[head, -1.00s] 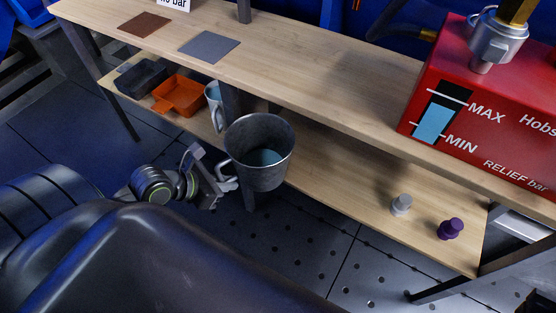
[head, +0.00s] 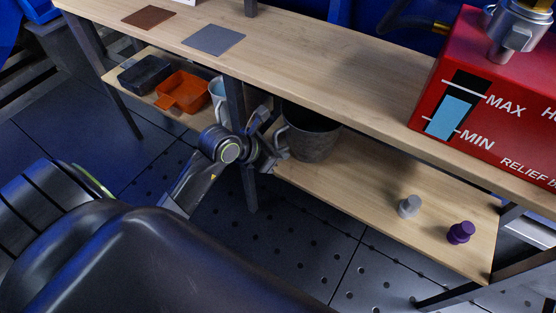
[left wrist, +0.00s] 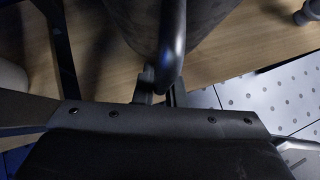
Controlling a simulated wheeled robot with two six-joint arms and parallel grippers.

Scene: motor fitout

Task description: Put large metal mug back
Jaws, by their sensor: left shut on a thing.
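The large metal mug (head: 312,139) is grey and upright. It is at the lower wooden shelf (head: 375,205), with its top partly hidden under the upper board's front edge. I cannot tell whether its base touches the shelf. My left gripper (head: 275,150) is at the mug's left side, shut on its handle. In the left wrist view the handle (left wrist: 171,45) runs down between the fingers, and the mug's body (left wrist: 200,15) shows behind it over the wood. My right gripper is not in view.
An orange tray (head: 183,92), a dark tray (head: 144,75) and a lighter mug (head: 217,98) stand on the lower shelf's left. A grey peg (head: 409,206) and a purple peg (head: 461,232) stand at its right. A table leg (head: 236,105) is close to my left arm. A red box (head: 490,105) is on top.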

